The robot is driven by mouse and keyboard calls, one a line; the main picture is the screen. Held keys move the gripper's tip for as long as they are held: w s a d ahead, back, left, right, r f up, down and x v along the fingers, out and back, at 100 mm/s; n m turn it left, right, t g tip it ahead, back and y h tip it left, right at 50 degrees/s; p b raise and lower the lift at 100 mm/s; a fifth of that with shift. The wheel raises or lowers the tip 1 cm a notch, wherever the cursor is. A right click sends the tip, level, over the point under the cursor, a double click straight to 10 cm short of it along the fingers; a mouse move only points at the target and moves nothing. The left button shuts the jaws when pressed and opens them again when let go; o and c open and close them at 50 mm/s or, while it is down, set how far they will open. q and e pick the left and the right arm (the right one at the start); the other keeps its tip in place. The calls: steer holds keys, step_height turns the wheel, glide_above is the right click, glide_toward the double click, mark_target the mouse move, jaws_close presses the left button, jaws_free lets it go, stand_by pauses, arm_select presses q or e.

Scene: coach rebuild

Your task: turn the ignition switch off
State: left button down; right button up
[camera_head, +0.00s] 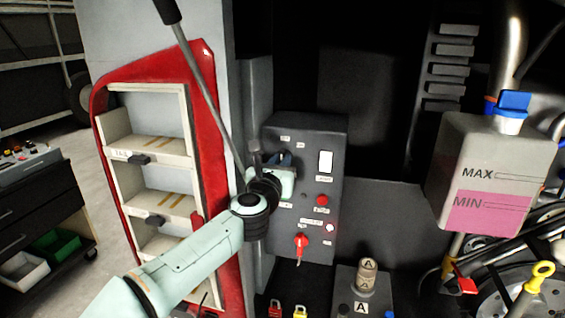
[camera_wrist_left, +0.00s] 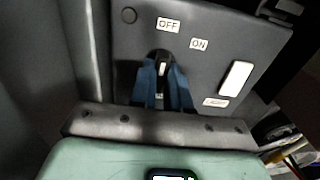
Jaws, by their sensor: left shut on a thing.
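The ignition switch (camera_wrist_left: 162,56) is a dark knob with a pale mark on the grey control panel (camera_wrist_left: 125,50). OFF and ON labels stand above it and to its upper right. My left gripper (camera_wrist_left: 163,75) has its blue fingers shut on the knob, one on each side. I cannot tell exactly which label the knob points to. In the head view, the left gripper (camera_head: 284,160) reaches the upper left of the panel (camera_head: 335,135), and the arm and hand hide most of the switch. My right gripper is not in view.
Lower on the panel are a red button (camera_head: 321,200) and a red rotary handle (camera_head: 301,243). A red-framed step unit (camera_head: 205,65) stands left of the panel. A tank with pink fluid (camera_head: 490,210) is at the right. A block labelled A (camera_head: 345,290) stands below the panel.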

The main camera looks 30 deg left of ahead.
arm_select(q)
steer(key=c, duration=0.9)
jaws_free()
steer(key=b+v, duration=0.2)
steer(key=v, duration=0.7)
